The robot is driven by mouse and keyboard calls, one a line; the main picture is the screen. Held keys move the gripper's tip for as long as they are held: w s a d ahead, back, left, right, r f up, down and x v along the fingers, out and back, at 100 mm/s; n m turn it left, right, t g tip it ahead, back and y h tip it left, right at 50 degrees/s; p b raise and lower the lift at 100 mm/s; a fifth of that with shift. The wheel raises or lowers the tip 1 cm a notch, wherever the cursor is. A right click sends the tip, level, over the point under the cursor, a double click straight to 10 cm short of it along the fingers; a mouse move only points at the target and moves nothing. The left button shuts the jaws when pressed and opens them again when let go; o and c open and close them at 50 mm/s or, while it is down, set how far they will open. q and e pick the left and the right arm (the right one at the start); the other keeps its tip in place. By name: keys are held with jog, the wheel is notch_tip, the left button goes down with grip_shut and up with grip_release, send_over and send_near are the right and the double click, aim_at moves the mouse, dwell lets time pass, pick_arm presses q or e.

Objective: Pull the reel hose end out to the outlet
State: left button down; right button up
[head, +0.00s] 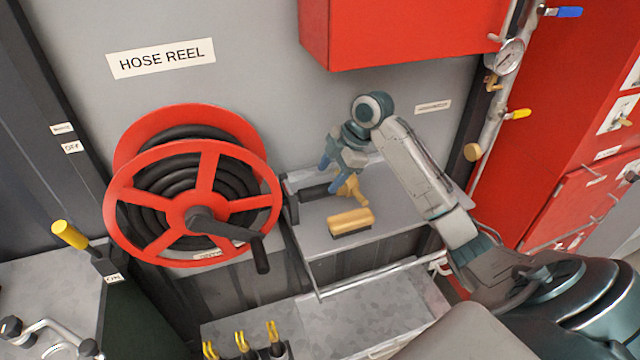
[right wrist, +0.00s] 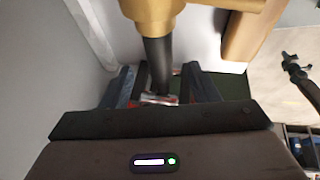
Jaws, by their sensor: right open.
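The hose reel (head: 190,185) is a red spoked wheel with black hose wound on it and a crank handle at its front. The black hose end (head: 316,191) runs right from a dark guide beside the reel over a grey shelf to a brass fitting (head: 352,188). My right gripper (head: 330,176) is open at this short hose length, just left of the fitting. In the right wrist view the hose (right wrist: 157,55) lies between the open fingers (right wrist: 157,80), below the brass fitting (right wrist: 152,8). A brass cap-like end (head: 472,152) shows by the pipe at right; I cannot tell whether it is the outlet.
A tan block-shaped brush (head: 350,222) lies on the grey shelf (head: 390,215) in front of the fitting. A red box (head: 400,35) overhangs above. A pipe with a gauge (head: 508,56) and valve levers stands at right. Several yellow-handled levers (head: 242,342) stand below.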

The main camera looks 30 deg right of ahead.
aim_at(322, 187)
jog(key=p+x, duration=0.1)
jog(key=x, duration=0.5)
pick_arm(q)
jog(key=shift+w+r, duration=0.75)
jog(key=shift+r, duration=0.1)
pick_arm(e)
jog(key=shift+c, duration=0.8)
pick_arm(q)
jog(key=shift+s, duration=0.2)
pick_arm(e)
jog(key=shift+d, duration=0.1)
grip_shut()
